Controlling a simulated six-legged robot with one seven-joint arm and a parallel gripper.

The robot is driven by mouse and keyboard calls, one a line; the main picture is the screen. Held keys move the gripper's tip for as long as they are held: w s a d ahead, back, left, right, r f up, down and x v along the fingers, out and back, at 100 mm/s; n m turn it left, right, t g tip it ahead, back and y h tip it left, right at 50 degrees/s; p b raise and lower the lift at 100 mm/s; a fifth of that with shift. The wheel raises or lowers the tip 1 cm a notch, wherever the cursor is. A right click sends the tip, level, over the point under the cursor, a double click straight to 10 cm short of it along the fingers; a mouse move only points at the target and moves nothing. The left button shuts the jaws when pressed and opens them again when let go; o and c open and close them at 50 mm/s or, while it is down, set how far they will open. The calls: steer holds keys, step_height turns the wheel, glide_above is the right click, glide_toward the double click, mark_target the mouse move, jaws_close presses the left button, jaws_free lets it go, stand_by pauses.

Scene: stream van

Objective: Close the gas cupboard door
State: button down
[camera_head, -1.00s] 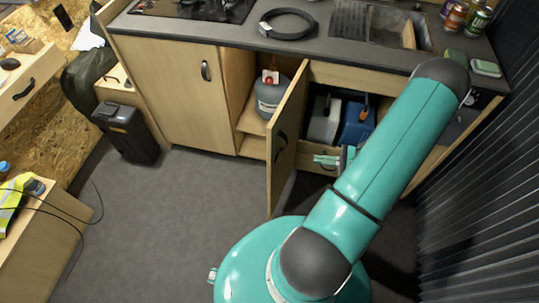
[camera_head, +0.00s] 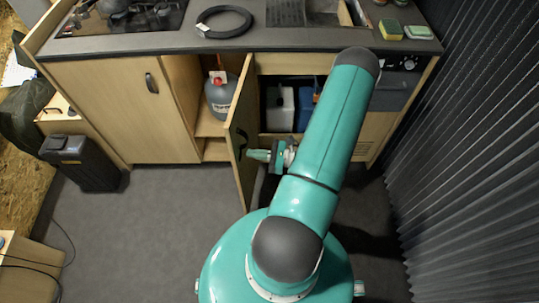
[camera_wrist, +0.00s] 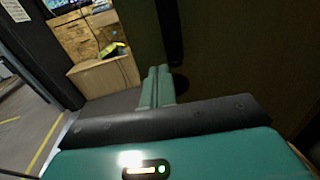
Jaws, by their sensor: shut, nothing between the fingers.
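The gas cupboard door (camera_head: 243,125) stands open, swung out from the cabinet front in the head view. The grey gas bottle (camera_head: 222,97) with a red top shows inside the cupboard to its left. The door's dark handle (camera_head: 241,142) is on the face turned to the right. My gripper (camera_head: 258,155) is shut and empty, beside that face at about handle height. In the wrist view the fingers (camera_wrist: 157,88) lie together before the shaded door panel (camera_wrist: 225,60), close to the dark handle (camera_wrist: 174,45). I cannot tell whether they touch the door.
An open compartment right of the door holds a white and a blue container (camera_head: 306,108). A closed cabinet door (camera_head: 125,105) is at left. A black box (camera_head: 82,162) stands on the floor at left, and a corrugated wall (camera_head: 475,140) is at right. The grey floor (camera_head: 150,225) is clear.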

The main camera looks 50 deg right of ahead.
mark_target(238, 151)
steer(key=shift+x, duration=1.5)
steer(key=shift+w+a, duration=0.1)
steer(key=shift+w, duration=0.05)
